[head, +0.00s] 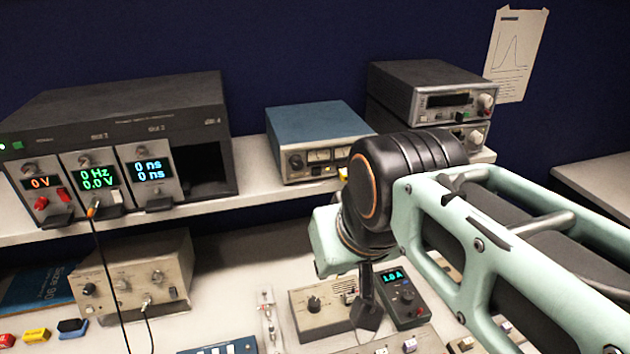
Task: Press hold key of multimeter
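My gripper (367,312) points down just left of the device. Only a dark finger part shows below my pale green wrist, and the rest is hidden behind the arm. I cannot tell whether it touches anything or how far its fingers are apart.
A beige box with a knob (318,310) stands just left of my gripper. A rack with lit modules (100,178), a blue-topped meter (318,140) and stacked instruments (430,92) stand on the shelf behind. A beige unit (135,275) with a black cable is at left.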

